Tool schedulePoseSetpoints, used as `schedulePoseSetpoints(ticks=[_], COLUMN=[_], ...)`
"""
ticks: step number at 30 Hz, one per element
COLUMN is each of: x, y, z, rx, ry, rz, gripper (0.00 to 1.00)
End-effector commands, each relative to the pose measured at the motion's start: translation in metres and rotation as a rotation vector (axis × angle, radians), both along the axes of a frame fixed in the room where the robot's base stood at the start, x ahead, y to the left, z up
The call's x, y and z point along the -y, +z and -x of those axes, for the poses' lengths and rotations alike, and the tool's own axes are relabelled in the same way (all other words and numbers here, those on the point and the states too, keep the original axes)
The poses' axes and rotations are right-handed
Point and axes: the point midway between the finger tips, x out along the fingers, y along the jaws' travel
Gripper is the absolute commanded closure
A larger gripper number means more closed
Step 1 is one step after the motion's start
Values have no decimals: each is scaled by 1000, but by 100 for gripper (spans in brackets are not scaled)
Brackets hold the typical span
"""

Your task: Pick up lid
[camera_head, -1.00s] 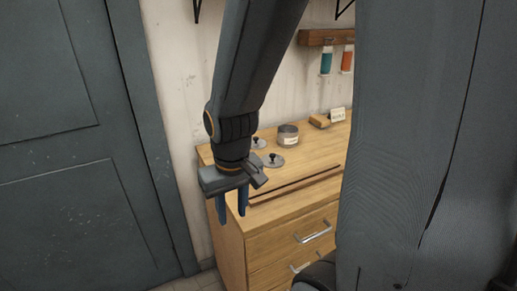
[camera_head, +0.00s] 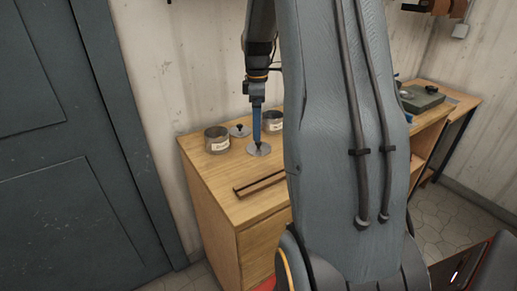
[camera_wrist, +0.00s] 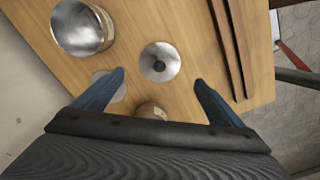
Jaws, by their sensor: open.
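Two round grey lids with dark knobs lie on the wooden cabinet top. The front lid (camera_head: 258,150) is just below my gripper (camera_head: 256,142); in the wrist view this lid (camera_wrist: 160,62) shows between and slightly beyond my open blue fingers (camera_wrist: 159,77). The gap between fingertips and lid is hard to judge. The back lid (camera_head: 239,130) is partly covered by a finger in the wrist view (camera_wrist: 112,90). My gripper points down and holds nothing.
An open metal tin (camera_head: 217,141) stands left of the lids, and another tin (camera_head: 272,122) stands to the right. Dark wooden strips (camera_head: 260,184) lie along the front of the cabinet top (camera_head: 215,187). A wall is behind; a workbench (camera_head: 455,98) stands further right.

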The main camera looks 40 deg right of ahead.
Motion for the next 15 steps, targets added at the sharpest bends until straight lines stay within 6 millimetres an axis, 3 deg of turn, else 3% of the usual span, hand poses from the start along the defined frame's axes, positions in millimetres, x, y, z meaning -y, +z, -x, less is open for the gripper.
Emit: schedulePoseSetpoints(ticks=[15], x=[1], y=[-52], z=[0], rx=[-5], ry=[13], rz=[-3], gripper=[9])
